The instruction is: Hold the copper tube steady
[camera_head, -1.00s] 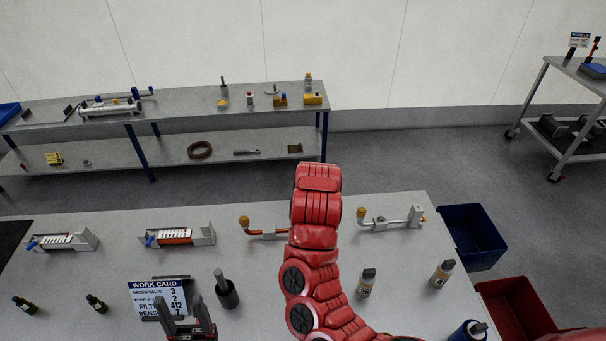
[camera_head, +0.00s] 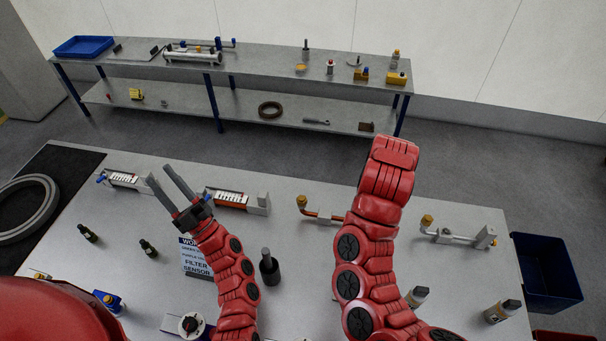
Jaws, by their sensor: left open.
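The copper tube (camera_head: 325,217) lies on the near table in a small fixture, with a brass-coloured knob (camera_head: 302,201) at its left end. My right arm hides its right part. My left gripper (camera_head: 160,175) is open and empty, its two grey fingers apart. It is well to the left of the copper tube, in front of the two gauge-like units (camera_head: 228,199) and above the table. My right arm reaches up past the tube's right side. Its gripper does not show, so I cannot tell whether it touches the tube.
A similar silver tube fixture (camera_head: 455,237) stands to the right. A dark cylinder on a base (camera_head: 269,268), a work card (camera_head: 196,262) and several small bottles (camera_head: 417,296) stand on the table. A blue bin (camera_head: 545,270) is off its right edge. A shelf bench (camera_head: 270,92) stands behind.

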